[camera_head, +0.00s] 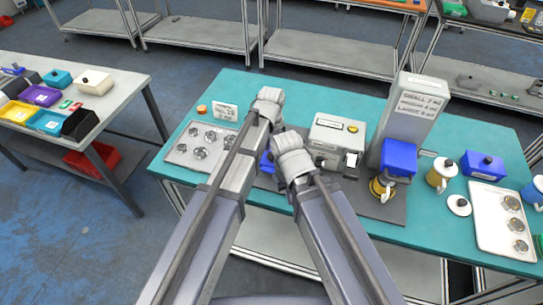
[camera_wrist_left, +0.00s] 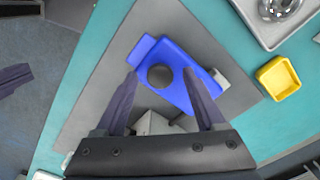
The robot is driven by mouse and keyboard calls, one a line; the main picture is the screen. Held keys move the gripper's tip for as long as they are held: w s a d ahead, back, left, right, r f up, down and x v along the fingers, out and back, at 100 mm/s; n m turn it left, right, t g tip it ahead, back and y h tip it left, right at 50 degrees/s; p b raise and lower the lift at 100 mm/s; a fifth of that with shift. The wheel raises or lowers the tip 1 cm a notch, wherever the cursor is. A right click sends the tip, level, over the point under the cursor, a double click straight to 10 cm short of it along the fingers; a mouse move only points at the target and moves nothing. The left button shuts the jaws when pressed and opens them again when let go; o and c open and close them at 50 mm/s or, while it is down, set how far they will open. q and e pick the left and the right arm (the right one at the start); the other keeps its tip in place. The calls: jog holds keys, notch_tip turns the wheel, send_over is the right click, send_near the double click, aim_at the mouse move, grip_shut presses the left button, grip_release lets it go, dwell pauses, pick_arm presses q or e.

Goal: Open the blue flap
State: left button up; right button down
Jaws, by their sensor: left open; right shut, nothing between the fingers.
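The blue flap (camera_wrist_left: 198,82), a flat blue piece with a round dark knob (camera_wrist_left: 160,75), lies over the grey mat (camera_wrist_left: 105,100) in the left wrist view. In the head view only a bit of blue (camera_head: 266,163) shows between my arms. My left gripper (camera_wrist_left: 162,74) is open, its fingers on either side of the knob with nothing held; I cannot tell whether they touch the flap. In the head view my left gripper (camera_head: 269,104) is seen from behind, above the blue bit. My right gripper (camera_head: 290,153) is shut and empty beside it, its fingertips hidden.
A coffee machine with a blue top (camera_head: 399,155) and a tall grey panel (camera_head: 418,108) stand further right. A yellow box (camera_wrist_left: 280,78) is near the flap in the wrist view.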

pick_arm(q)
grip_shut()
dwell(0.6)
dwell(0.8)
